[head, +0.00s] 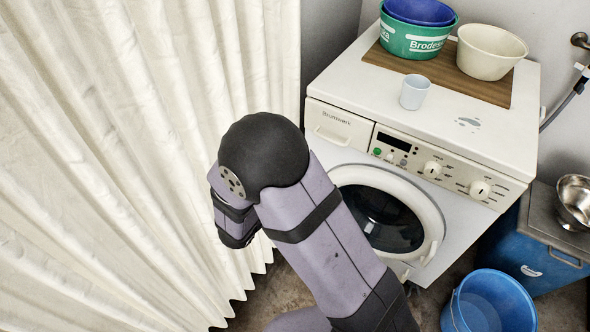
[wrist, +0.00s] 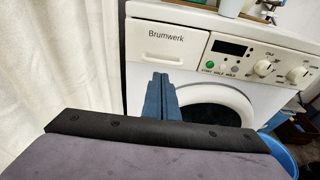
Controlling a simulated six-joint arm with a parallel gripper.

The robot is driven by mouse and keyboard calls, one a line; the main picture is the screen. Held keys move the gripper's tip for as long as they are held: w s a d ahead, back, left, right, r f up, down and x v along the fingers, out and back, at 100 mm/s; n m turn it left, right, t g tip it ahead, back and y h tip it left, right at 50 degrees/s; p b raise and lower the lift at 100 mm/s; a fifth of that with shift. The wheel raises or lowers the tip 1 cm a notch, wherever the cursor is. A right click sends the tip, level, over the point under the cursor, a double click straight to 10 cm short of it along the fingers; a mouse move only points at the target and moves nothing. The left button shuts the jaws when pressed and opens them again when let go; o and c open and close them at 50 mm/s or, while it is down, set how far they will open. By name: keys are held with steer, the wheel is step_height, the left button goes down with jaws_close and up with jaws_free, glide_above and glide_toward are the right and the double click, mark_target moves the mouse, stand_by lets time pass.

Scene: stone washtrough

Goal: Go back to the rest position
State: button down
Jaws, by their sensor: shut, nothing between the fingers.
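My gripper (wrist: 161,78) shows in the wrist view as two dark blue fingers pressed together, shut and empty. Its tips point toward the front of the white washing machine (wrist: 225,25), below the drawer marked Brumwerk, and appear apart from it. In the head view my bent arm stands before the left part of the washing machine (head: 325,95), between it and the curtain. My gripper cannot be made out there, hidden by my own arm.
A pale cup (head: 415,92), a green basin (head: 405,44) with a blue one inside and a cream basin (head: 488,55) stand on the machine. A white curtain (head: 130,150) hangs close at left. A blue bucket (head: 492,300) stands at lower right, near a metal bowl (head: 575,200).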

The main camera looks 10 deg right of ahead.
steer(key=shift+v, duration=1.55)
steer(key=shift+f, duration=0.1)
